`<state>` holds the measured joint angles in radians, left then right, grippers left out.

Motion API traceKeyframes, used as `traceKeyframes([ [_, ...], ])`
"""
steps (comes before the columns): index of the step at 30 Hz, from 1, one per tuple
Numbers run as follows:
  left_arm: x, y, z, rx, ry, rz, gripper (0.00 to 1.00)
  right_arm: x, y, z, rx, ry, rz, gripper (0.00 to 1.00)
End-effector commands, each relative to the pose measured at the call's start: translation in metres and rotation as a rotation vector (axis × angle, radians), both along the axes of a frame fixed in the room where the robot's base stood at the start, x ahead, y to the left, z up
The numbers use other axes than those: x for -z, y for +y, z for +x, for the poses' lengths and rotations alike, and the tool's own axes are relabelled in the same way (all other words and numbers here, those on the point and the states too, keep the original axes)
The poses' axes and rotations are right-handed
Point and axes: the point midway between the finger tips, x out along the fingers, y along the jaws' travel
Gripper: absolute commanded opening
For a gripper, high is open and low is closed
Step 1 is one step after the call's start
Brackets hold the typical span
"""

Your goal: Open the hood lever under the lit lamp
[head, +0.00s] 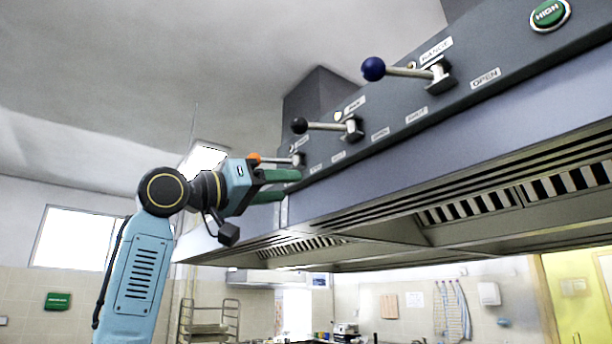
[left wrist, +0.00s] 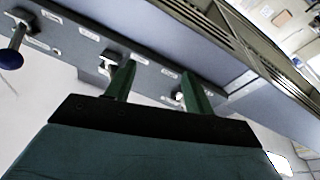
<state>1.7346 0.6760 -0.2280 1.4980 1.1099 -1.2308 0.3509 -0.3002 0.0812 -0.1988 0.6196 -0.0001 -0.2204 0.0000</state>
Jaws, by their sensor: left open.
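Three levers sit on the hood's grey panel. The nearest has a blue knob (head: 373,69), the middle one a black knob (head: 299,125), the farthest an orange knob (head: 254,159). The lamp above the middle lever (head: 338,115) looks pale yellow and seems lit; the blue lever's lamp (head: 412,66) looks duller, and the far lamp is too small to judge. My left gripper (head: 284,185) is open and empty, its green fingers just below the orange lever. In the left wrist view the fingers (left wrist: 160,82) partly cover two lever mounts; the blue knob (left wrist: 10,58) is at left.
Labels, including OPEN (head: 485,78), line the panel. A green HIGH button (head: 548,13) is at upper right. The hood's lower edge and filter grilles (head: 480,208) lie below the panel. The space in front of the black and blue knobs looks clear.

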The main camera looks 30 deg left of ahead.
Motion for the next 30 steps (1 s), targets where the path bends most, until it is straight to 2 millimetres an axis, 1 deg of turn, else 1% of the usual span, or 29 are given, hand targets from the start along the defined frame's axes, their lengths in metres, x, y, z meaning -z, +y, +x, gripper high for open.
traceKeyframes([
  [1,-0.026,0.004,-0.027,0.011,-0.043,-0.01,0.53,-0.002,0.0,0.0,0.0,0.0,0.0,0.36],
  [3,-0.047,0.008,-0.054,0.028,-0.082,-0.02,0.53,-0.003,0.0,0.0,0.0,0.0,0.0,0.36],
  [4,-0.054,0.009,-0.063,0.033,-0.094,-0.023,0.53,-0.003,0.0,0.0,0.0,0.0,0.0,0.36],
  [6,-0.065,0.011,-0.079,0.044,-0.117,-0.028,0.53,-0.004,0.0,0.0,0.0,0.0,0.0,0.36],
  [8,-0.07,0.011,-0.086,0.049,-0.126,-0.031,0.53,-0.004,0.0,0.0,0.0,0.0,0.0,0.36],
  [10,-0.075,0.01,-0.088,0.054,-0.132,-0.033,0.53,-0.006,0.0,0.0,-0.001,0.0,0.001,0.36],
  [14,-0.082,0.002,-0.076,0.056,-0.131,-0.032,0.53,-0.013,0.0,0.0,-0.001,0.0,0.001,0.36],
  [24,-0.11,-0.029,-0.018,0.054,-0.13,-0.032,0.53,-0.044,0.001,0.0,-0.001,0.0,0.001,0.36],
  [30,-0.12,-0.043,0.007,0.054,-0.13,-0.033,0.53,-0.056,0.002,0.0,-0.001,-0.001,0.002,0.36],
])
